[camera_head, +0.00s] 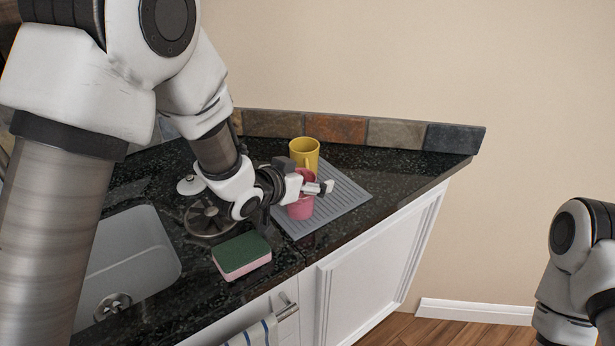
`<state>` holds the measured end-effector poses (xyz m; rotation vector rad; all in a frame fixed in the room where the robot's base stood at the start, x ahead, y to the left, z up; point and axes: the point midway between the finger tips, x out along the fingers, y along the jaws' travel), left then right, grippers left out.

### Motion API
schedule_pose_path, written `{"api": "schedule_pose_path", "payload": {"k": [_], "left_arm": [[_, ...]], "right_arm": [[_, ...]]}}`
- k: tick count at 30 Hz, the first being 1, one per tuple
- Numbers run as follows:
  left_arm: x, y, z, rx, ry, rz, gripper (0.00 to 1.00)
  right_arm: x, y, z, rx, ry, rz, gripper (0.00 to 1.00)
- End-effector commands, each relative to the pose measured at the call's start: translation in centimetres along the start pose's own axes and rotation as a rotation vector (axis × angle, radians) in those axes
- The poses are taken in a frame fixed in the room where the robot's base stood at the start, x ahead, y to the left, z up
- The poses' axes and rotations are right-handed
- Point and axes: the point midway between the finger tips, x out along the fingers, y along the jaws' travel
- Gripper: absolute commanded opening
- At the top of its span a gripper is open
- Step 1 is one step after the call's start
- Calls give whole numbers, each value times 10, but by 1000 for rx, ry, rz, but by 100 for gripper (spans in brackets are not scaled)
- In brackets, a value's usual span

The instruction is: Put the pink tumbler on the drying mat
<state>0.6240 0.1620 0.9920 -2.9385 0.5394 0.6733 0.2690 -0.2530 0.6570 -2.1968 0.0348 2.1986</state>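The pink tumbler (301,208) stands upright at the left part of the grey ribbed drying mat (345,196). My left gripper (312,180) reaches in from the left at the tumbler's upper part. One finger crosses the near side of the tumbler, and the other is partly hidden behind it. The fingers look closed on the tumbler. Its base appears at the mat's surface, but I cannot tell whether it touches. My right gripper is out of view; only part of my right arm shows at the lower right.
A yellow mug (304,152) stands at the mat's back, close behind the gripper. A green and pink sponge (241,255) lies at the counter's front, beside the sink (128,256). A dark round drain-like piece (207,219) lies under my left wrist. The mat's right part is clear.

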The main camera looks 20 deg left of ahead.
Motion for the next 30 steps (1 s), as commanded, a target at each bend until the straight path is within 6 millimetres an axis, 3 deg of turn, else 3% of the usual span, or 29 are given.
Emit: {"api": "schedule_pose_path", "payload": {"k": [8,21,24,30], "left_arm": [[-7,0,-5,-1,1,-1,89],[-109,0,-5,-4,4,-1,89],[-120,0,-4,-2,1,0,89],[-122,0,-4,0,0,1,89]], "right_arm": [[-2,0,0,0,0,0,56],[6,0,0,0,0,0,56],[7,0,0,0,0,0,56],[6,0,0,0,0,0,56]]}}
